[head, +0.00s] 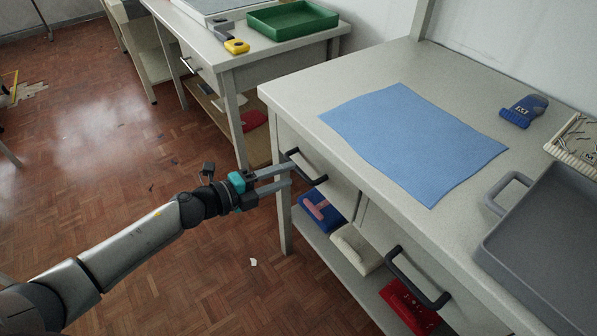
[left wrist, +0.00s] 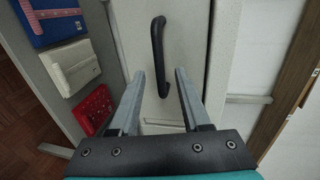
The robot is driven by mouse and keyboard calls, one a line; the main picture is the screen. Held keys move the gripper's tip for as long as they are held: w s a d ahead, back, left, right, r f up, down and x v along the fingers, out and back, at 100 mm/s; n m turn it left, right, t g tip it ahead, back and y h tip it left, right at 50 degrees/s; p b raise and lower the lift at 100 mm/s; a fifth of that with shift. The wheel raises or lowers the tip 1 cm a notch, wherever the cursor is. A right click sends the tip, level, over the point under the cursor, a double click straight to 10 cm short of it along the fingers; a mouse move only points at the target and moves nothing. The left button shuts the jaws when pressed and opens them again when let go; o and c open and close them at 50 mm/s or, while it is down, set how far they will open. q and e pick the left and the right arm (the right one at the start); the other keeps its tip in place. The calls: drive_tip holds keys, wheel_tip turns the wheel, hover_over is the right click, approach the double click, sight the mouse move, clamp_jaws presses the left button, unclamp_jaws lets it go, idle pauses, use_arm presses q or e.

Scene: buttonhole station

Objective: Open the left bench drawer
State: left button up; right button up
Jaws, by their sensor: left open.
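The bench (head: 290,95) stands at the right in the head view, with two drawers in its front. The left drawer (head: 335,188) looks shut and has a dark bar handle (head: 307,165). The right drawer's dark handle (head: 418,280) is nearer to me. My left gripper (head: 290,175) is open, with its fingertips at the left handle. In the left wrist view the handle (left wrist: 158,55) runs up and down between and beyond the open fingers (left wrist: 160,90). I cannot tell whether a finger touches it. My right gripper is not in view.
Folded items, including a red one (head: 408,308), lie on the shelf below. Another bench (head: 260,52) with a green tray (head: 292,20) stands behind. Floor at left is mostly clear.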

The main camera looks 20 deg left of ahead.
sight(298, 168)
use_arm(q)
drive_tip(key=shift+b+x, duration=0.4)
drive_tip(key=shift+x, duration=1.95)
clamp_jaws()
